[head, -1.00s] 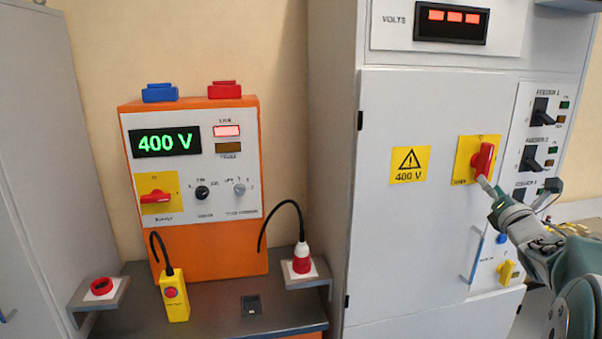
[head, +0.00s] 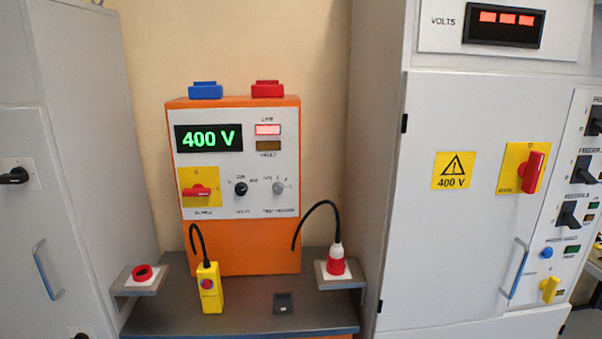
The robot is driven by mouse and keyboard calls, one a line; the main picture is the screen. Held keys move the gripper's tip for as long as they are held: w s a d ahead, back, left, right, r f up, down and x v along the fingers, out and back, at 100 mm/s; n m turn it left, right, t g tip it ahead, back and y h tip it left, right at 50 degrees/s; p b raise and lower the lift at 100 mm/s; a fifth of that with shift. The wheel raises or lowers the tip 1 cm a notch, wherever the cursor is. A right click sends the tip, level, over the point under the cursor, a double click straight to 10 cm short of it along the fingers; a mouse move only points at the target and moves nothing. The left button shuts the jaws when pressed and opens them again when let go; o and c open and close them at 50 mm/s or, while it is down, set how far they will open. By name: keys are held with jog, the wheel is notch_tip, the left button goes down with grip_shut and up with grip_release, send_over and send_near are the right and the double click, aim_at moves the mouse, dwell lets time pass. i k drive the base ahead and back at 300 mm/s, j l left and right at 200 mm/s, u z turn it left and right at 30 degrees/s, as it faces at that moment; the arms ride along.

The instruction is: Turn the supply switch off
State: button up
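The supply switch is a red rotary handle (head: 197,190) on a yellow plate, at the lower left of the orange test unit's white panel. Its handle lies about horizontal. The word below it looks like "SUPPLY". The green display (head: 209,138) above it reads 400 V. The red lamp (head: 268,129) at the panel's upper right is lit; the lamp below it is dark amber. My gripper is not in view.
A grey cabinet (head: 450,240) with another red handle (head: 532,172) stands right. Another cabinet (head: 75,150) stands left.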

aim_at(198, 189)
jog(key=i+j, duration=0.85)
jog(key=i+j+u, duration=0.05)
